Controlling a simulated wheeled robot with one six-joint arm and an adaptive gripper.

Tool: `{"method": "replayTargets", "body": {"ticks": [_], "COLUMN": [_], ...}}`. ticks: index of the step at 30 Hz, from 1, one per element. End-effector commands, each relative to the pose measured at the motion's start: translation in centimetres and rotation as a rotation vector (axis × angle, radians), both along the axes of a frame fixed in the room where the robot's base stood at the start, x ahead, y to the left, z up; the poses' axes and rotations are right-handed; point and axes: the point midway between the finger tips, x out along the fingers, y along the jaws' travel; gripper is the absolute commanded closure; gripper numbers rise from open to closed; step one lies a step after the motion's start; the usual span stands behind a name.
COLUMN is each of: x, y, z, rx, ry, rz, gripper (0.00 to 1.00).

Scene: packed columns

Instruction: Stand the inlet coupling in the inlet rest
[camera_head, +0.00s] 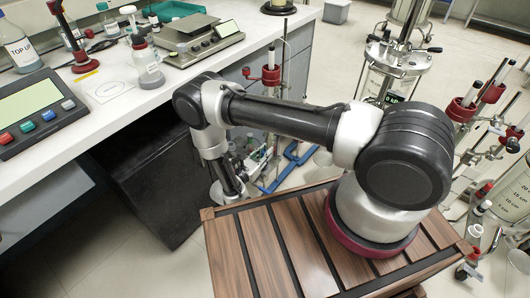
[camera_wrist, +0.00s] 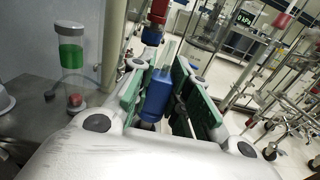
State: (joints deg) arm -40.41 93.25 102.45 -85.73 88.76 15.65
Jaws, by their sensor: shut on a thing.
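In the wrist view my gripper (camera_wrist: 172,85) has its two green-padded fingers on either side of a blue cylindrical piece (camera_wrist: 157,94), which I take to be the inlet coupling. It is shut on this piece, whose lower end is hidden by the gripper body. A red and blue fitting (camera_wrist: 154,24) shows just beyond the fingertips; I cannot tell if it touches the held piece. In the head view my arm reaches down beside the bench, and the fingers are too small and covered to make out. I cannot tell which thing is the inlet rest.
A clear tube with a green band (camera_wrist: 71,52) stands on a grey surface at left in the wrist view. In the head view the white bench (camera_head: 120,110) carries a scale (camera_head: 205,42) and bottles. A red-clamped stand (camera_head: 271,76) and blue pipe (camera_head: 290,168) lie beyond my arm.

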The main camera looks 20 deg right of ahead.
Motion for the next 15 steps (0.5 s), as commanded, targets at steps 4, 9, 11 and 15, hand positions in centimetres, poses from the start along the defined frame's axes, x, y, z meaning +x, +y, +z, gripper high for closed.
{"method": "replayTargets", "body": {"ticks": [4,9,11,15], "x": [0.0,0.0,0.0,0.0], "y": [0.0,0.0,0.0,0.0], "z": [-0.4,-0.8,-1.0,-1.3], "rx": [-0.001,0.001,0.001,0.0], "ry": [0.001,-0.001,-0.001,0.0], "rz": [0.0,0.0,0.0,0.0], "gripper": [1.0,1.0,1.0,1.0]}}
